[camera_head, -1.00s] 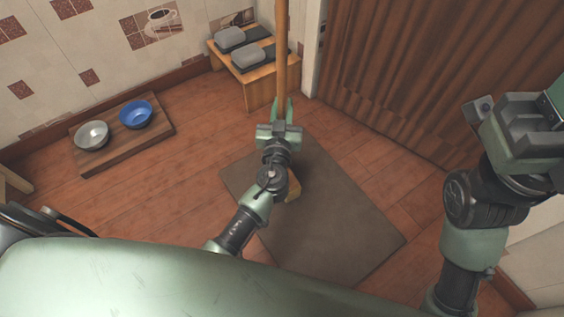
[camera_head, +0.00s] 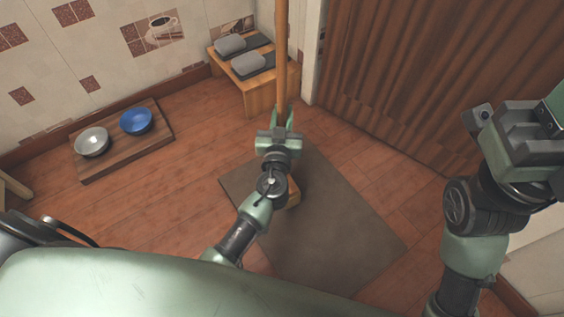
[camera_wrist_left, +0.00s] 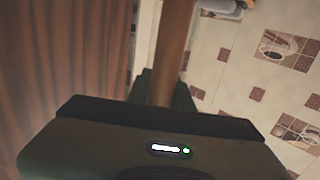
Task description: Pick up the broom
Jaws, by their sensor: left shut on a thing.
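The broom's wooden handle (camera_head: 281,52) rises upright from my left gripper (camera_head: 281,118) in the head view and runs out of the top of the picture. The gripper is shut on the handle. In the left wrist view the handle (camera_wrist_left: 174,50) runs up from between the fingers. A small tan piece (camera_head: 293,194), perhaps the broom's lower end, shows beside my left wrist; most of it is hidden by the arm. My right arm is at the right of the head view, away from the broom; its fingertips are not clearly shown.
A dark mat (camera_head: 330,240) lies on the floor below the left gripper. A wooden board (camera_head: 115,163) with a grey bowl (camera_head: 92,141) and a blue bowl (camera_head: 136,121) is at the left. A small wooden bench (camera_head: 262,96) with grey shoes stands behind, by a brown folding door (camera_head: 410,80).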

